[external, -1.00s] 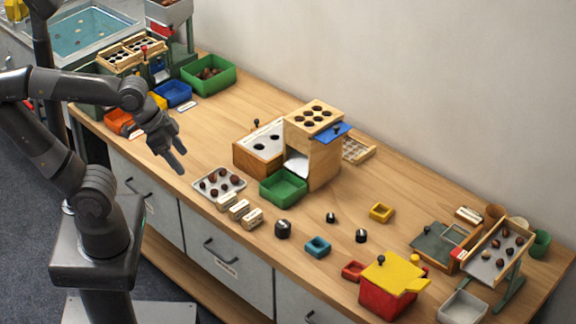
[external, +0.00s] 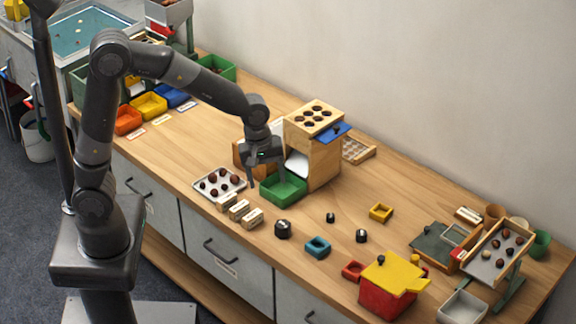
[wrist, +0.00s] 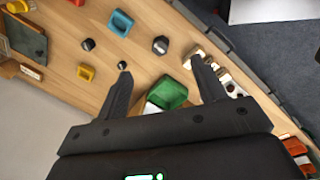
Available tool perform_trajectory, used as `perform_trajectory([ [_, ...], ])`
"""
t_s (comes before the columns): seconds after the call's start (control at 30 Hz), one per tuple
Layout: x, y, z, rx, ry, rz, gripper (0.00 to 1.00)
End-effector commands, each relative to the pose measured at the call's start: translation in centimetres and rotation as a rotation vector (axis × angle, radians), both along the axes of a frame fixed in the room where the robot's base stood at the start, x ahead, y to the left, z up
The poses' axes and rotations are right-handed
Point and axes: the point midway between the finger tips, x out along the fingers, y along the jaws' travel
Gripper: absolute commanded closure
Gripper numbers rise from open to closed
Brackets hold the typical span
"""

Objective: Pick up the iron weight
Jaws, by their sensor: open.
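Three dark iron weights with knobs stand upright on the wooden bench. The largest weight (external: 283,229) is left of the blue tray; it also shows in the wrist view (wrist: 160,45), beyond the space between the fingertips. A small weight (external: 330,217) stands behind the blue tray, and it shows in the wrist view (wrist: 122,65). A medium weight (external: 361,236) stands to its right, also in the wrist view (wrist: 88,45). My gripper (external: 267,178) is open and empty above the green tray, apart from all the weights; its fingers spread in the wrist view (wrist: 166,68).
The green tray (external: 284,188) is below my gripper, beside a wooden box (external: 320,160). Wooden blocks (external: 239,210) and a metal tray of chestnuts (external: 219,184) lie left. The blue tray (external: 318,247) and red pot (external: 388,295) are right.

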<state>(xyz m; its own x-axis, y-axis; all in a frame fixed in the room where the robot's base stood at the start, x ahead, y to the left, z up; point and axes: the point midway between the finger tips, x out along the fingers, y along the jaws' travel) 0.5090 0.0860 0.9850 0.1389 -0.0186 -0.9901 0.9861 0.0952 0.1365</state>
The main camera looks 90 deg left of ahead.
Motion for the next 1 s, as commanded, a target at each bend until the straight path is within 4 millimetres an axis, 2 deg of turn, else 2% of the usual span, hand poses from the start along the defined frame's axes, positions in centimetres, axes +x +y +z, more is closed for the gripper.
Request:
perform_trajectory([
  [0.03, 0.9, 0.7, -1.7, -0.008, 0.026, 0.077, 0.36],
  [0.1, 1.9, 1.7, -3.8, -0.017, 0.053, 0.196, 0.36],
  [0.33, 4.1, 4.2, -9.8, -0.028, 0.119, 0.517, 0.36],
  [0.57, 4.7, 5.2, -12.5, -0.027, 0.143, 0.642, 0.36],
  [0.8, 4.7, 5.3, -16.1, -0.026, 0.145, 0.647, 0.36],
  [1.0, 4.7, 5.3, -17.8, -0.027, 0.142, 0.645, 0.36],
])
